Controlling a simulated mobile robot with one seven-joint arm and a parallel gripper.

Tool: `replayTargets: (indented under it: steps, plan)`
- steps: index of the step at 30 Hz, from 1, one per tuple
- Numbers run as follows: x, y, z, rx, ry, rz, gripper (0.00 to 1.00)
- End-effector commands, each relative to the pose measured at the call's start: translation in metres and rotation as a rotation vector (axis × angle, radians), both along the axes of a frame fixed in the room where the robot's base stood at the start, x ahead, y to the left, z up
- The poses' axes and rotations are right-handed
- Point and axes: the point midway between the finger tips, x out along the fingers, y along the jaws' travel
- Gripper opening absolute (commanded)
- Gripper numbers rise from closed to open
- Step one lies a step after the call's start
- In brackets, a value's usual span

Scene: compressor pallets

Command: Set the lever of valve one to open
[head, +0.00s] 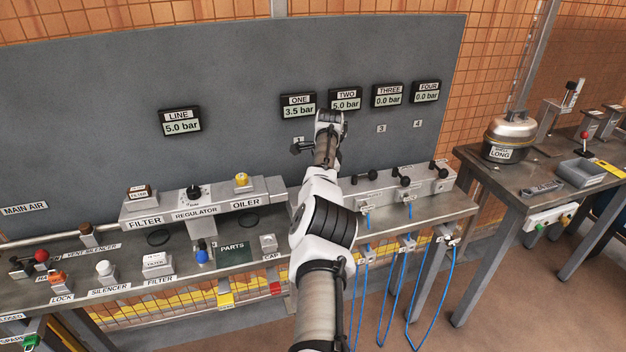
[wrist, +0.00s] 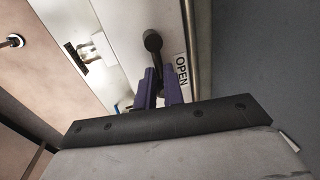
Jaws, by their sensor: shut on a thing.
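In the wrist view a dark lever with a round black knob (wrist: 152,41) stands on a pale valve block, its stem running down between my purple fingers. My gripper (wrist: 160,78) is shut on this lever, below the knob. A label reading OPEN (wrist: 181,70) is just to the right of the knob. In the head view my arm covers valve one and my gripper, so the lever's angle cannot be told there. The display for ONE (head: 298,106) reads 3.5 bar.
The valve block (head: 385,191) carries other black-knobbed levers to the right of my arm. Blue hoses (head: 393,290) hang below it. The filter, regulator and oiler unit (head: 193,210) stands to the left. A second table (head: 535,185) is at the right.

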Motion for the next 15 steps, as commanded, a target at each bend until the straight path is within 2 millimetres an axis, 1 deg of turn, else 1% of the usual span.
replayTargets:
  steps: [1, 11, 12, 15]
  plan:
    - [-0.0007, -0.0075, -0.003, -0.009, 0.005, -0.004, 0.0]
    - [0.0002, -0.0084, -0.0019, -0.009, 0.001, -0.005, 0.0]
    - [0.0002, -0.0085, -0.0018, -0.009, 0.001, -0.005, 0.12]
    - [0.0006, -0.0086, -0.0012, -0.008, -0.001, -0.006, 0.25]
